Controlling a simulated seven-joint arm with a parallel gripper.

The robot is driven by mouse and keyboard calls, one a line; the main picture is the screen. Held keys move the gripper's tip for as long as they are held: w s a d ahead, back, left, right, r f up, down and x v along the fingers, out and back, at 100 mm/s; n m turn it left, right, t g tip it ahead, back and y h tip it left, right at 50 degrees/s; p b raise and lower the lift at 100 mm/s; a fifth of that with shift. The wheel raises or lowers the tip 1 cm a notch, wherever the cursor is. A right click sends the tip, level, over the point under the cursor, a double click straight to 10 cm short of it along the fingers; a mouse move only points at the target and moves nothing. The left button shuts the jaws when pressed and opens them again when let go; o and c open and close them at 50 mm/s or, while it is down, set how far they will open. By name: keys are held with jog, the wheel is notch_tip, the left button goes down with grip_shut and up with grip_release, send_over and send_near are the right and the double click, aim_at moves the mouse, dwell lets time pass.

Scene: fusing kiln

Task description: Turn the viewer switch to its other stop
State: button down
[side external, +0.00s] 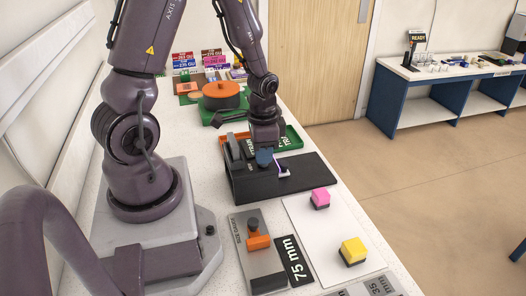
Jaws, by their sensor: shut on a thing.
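A black box-shaped unit (258,187) with a flat dark top reaching to the right stands on the bench, and I take it for the viewer. A blue knob (264,158) shows at its near upper edge, and it looks like the switch. My gripper (265,148) points down right over the unit and is shut on the blue knob. The fingertips are small and dark here, so their exact contact is hard to see. The knob's stop marks cannot be made out. A small white and purple piece (283,170) sits just right of the knob.
An orange-lidded round pot (221,95) on a green base and green trays (291,138) stand behind. In front lie a grey plate with an orange piece (258,241), a "75 mm" label (293,259), and a white board with pink (320,197) and yellow (353,249) blocks.

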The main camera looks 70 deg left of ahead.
jog(key=shift+n, duration=0.6)
jog(key=c, duration=1.1)
grip_release()
notch_tip(320, 180, up, 13)
jog(key=shift+n, duration=0.3)
